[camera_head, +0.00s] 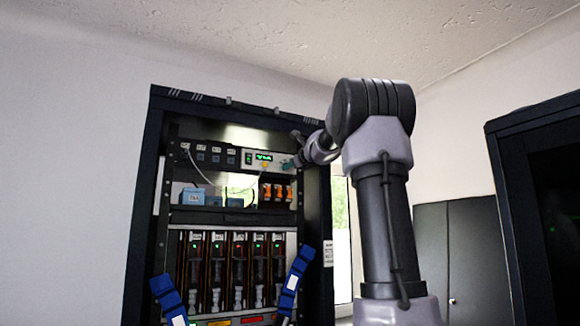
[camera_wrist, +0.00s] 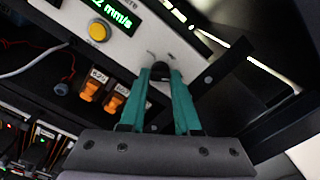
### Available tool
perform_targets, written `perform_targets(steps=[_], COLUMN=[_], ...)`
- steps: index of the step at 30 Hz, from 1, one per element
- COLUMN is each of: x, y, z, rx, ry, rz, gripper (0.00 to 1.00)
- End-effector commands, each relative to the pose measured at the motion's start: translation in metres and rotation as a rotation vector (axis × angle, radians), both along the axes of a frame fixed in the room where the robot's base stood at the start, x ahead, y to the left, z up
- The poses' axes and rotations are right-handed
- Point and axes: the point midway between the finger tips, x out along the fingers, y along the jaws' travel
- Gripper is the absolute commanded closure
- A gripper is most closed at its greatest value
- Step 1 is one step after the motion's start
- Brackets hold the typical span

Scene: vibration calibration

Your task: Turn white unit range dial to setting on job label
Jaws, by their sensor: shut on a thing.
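The white unit (camera_head: 262,158) sits in the upper part of the dark rack, with a lit green display (camera_head: 264,156). In the wrist view the white unit (camera_wrist: 186,62) runs diagonally, and its display (camera_wrist: 116,14) ends in "mm/s". A round yellow button (camera_wrist: 99,31) is below the display. The dark range dial (camera_wrist: 160,69) is between the teal fingertips of my gripper (camera_wrist: 160,76), which is shut on it. The fingers hide much of the dial and its markings, so its setting cannot be read. My gripper (camera_head: 289,163) reaches the unit's right end in the head view. I cannot identify the job label.
Orange labelled parts (camera_wrist: 91,89) sit below the unit. A blue box (camera_head: 193,196) stands on the shelf with a white cable above it. Blue handle-like parts (camera_head: 166,293) flank the lower slots. A second dark cabinet (camera_head: 505,190) stands at the right.

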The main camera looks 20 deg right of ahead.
Motion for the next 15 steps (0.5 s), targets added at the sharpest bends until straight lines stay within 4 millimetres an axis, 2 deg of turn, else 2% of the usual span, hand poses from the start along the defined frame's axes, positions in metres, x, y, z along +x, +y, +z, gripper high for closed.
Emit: perform_targets(steps=[15], x=[0.0006], y=[-0.0007], z=[-0.0031], rx=[0.075], ry=[0.008], rz=[-0.001], gripper=[1.0])
